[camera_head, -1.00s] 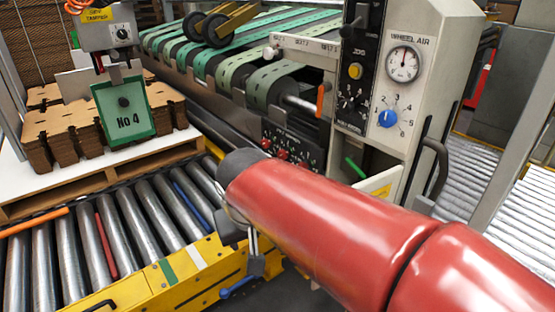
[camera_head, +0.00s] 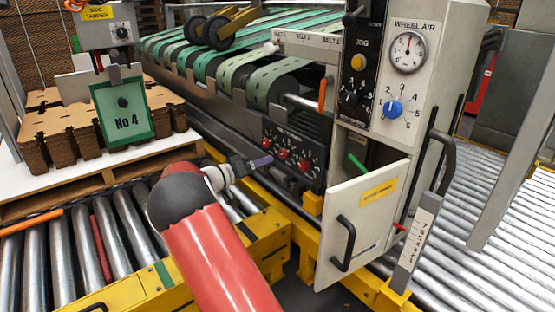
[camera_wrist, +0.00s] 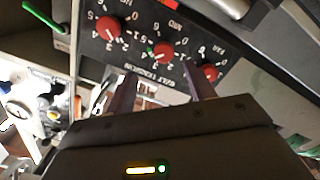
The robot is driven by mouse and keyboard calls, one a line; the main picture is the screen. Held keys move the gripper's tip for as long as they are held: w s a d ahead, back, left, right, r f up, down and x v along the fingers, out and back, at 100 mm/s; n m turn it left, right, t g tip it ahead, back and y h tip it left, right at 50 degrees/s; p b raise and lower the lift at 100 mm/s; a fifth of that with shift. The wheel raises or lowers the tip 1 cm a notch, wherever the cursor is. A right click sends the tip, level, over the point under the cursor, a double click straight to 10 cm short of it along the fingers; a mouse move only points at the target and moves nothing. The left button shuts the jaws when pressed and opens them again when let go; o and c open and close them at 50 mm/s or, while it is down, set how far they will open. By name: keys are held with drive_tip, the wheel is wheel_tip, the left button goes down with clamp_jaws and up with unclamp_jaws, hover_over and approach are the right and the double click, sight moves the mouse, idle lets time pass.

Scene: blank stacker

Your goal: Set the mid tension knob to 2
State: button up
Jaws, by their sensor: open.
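The dark belt tension panel (camera_head: 292,150) carries three red knobs in a row. It shows upside down in the wrist view, with the mid knob (camera_wrist: 163,53) between the far knob (camera_wrist: 210,72) and another red knob (camera_wrist: 108,28). The mid knob also shows in the head view (camera_head: 283,154). White numbers ring each knob; I cannot read the mid knob's pointer surely. My gripper (camera_wrist: 158,80) is open and empty, its two purple fingers on either side of the mid knob's line, apart from it.
An open cabinet door (camera_head: 362,222) with a black handle stands right of the panel. Yellow rails (camera_head: 275,205) and rollers (camera_head: 125,225) lie below. A green handle (camera_head: 358,163) sticks out above the door. A No 4 sign (camera_head: 122,108) hangs left.

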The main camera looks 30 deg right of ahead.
sight(280, 154)
drive_tip(key=d, duration=0.2)
drive_tip(key=w+d, duration=0.1)
drive_tip(key=d, duration=0.4)
drive_tip(key=shift+w+d+f+p, duration=0.15)
drive_tip(key=shift+w+d+p, duration=0.05)
drive_tip(key=shift+d+p, duration=0.15)
drive_tip(key=shift+c, duration=0.2)
drive_tip(key=c, duration=0.9)
